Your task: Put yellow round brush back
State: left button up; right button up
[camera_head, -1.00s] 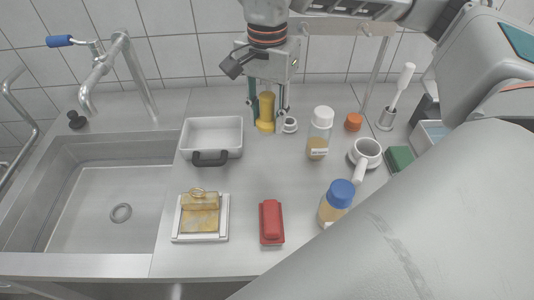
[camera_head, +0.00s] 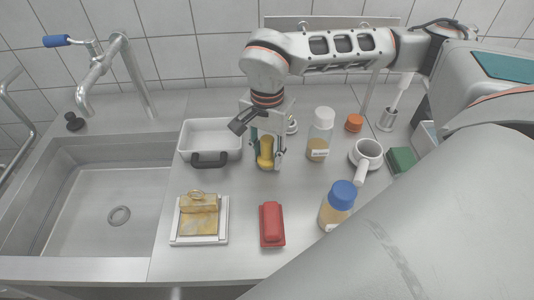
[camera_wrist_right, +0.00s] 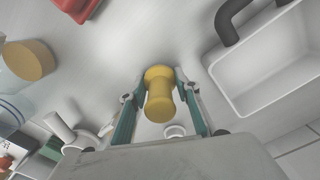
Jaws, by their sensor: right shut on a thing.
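The yellow round brush (camera_head: 265,152) is upright between the fingers of my right gripper (camera_head: 269,164), over the counter just right of the white tray. It also shows in the right wrist view (camera_wrist_right: 160,92), with one green-and-grey finger on each side of it. My right gripper (camera_wrist_right: 162,76) is shut on the brush. I cannot tell whether the brush's lower end touches the counter. My left gripper is not in view.
The white tray (camera_head: 229,134) with a black handle is close on the left. A white-capped bottle (camera_head: 318,148) stands on the right, a small white cup (camera_head: 292,126) behind. A red brush (camera_head: 271,224) lies in front. A rail (camera_head: 290,21) runs along the back wall.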

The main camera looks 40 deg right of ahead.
jog(key=o, duration=1.1)
jog(key=shift+f, duration=0.1)
notch_tip(320, 180, up, 12)
jog(key=shift+r+p, duration=0.2)
jog(key=shift+p, duration=0.2)
